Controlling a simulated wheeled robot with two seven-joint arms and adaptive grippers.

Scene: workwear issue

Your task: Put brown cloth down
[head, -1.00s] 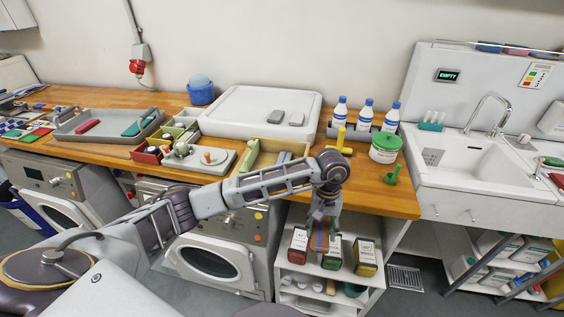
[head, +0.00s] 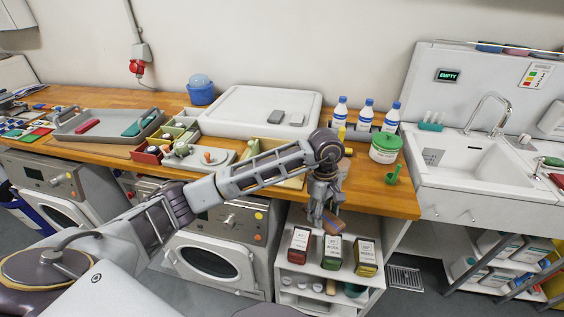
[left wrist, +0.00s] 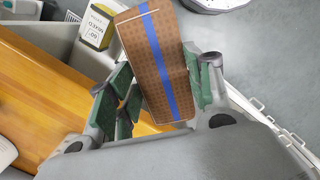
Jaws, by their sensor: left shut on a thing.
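My left gripper (head: 321,212) is shut on the brown cloth (head: 333,223). It hangs just in front of the worktop's front edge, above the boxes on the open shelf. In the left wrist view the cloth (left wrist: 150,62) is a folded, dotted brown block with a blue stripe, between the green finger pads. It sticks out beyond the fingertips. My right gripper is not in view.
A green-lidded tub (head: 385,150) and bottles (head: 366,112) stand behind. Red, green and yellow boxes (head: 333,254) stand on the shelf below. A sink (head: 475,158) is at right.

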